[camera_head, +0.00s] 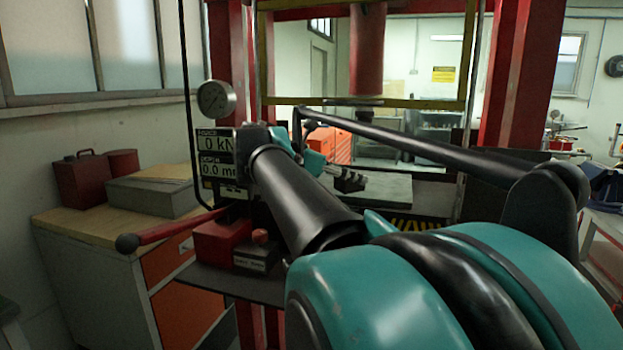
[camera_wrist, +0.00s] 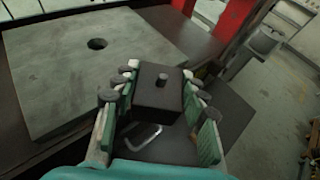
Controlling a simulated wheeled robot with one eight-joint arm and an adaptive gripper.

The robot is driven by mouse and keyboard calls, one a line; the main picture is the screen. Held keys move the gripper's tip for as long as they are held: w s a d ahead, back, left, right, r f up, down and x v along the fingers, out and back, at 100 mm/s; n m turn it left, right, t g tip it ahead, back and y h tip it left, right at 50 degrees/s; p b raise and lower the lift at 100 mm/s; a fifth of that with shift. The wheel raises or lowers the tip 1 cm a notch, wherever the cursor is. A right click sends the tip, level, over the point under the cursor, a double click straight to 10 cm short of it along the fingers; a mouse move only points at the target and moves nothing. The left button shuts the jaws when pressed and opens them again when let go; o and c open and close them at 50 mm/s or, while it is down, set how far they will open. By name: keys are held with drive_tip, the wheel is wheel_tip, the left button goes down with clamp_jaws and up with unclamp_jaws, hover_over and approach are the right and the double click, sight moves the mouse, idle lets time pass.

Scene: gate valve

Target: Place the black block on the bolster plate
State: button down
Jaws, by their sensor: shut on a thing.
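The black block (camera_wrist: 157,90) has a small round stud on top and sits between the fingers of my gripper (camera_wrist: 163,82), which is shut on it. The bolster plate (camera_wrist: 60,62) is a grey-green slab with a dark round hole, to the left of the block in the wrist view. The block appears near the plate's right edge; whether it touches anything below is hidden. The block is hard to tell apart from the fingers there.
A red press frame (camera_head: 507,75) surrounds the plate, with its ram (camera_head: 368,50) above. A gauge (camera_head: 216,99), a force display (camera_head: 216,142) and a red-handled pump (camera_head: 222,240) stand left. A wooden bench (camera_head: 75,224) lies farther left.

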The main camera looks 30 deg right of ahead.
drive_tip(key=w+d+f, duration=0.3)
drive_tip(key=w+d, duration=0.8)
drive_tip(key=d, duration=0.3)
drive_tip(key=shift+d+f, duration=0.2)
drive_tip(key=shift+d, duration=0.2)
drive_tip(key=shift+f, duration=0.1)
drive_tip(key=c, duration=0.9)
unclamp_jaws()
drive_tip(key=shift+o, duration=0.2)
drive_tip(key=v, duration=1.2)
